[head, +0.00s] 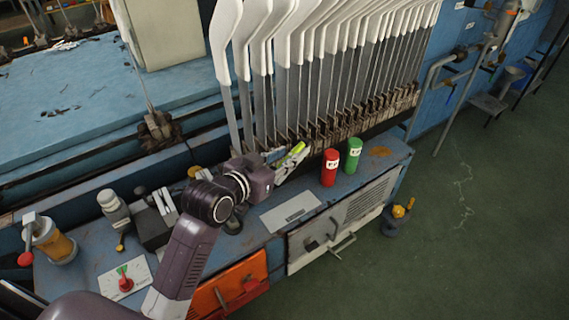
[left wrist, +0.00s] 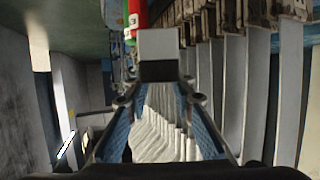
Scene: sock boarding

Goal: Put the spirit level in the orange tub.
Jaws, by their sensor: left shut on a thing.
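My left gripper (head: 283,169) reaches in over the blue machine ledge, in front of the row of white sock boards. It is shut on the spirit level (head: 293,152), a short yellow-green bar that shows at the fingertips and slants up to the right. In the left wrist view a grey block-like end (left wrist: 158,45) sits between the fingertips, seen nearly end-on; most of its length is hidden. My right gripper is not in view. No open orange tub is clear; an orange panel or box (head: 232,286) shows low at the ledge front, partly behind my arm.
A red canister (head: 330,167) and a green canister (head: 353,155) stand upright right of the gripper. A grey plate (head: 290,210) lies on the ledge. Bottles and a red-knobbed switch plate (head: 125,278) are at left. Open floor lies at right.

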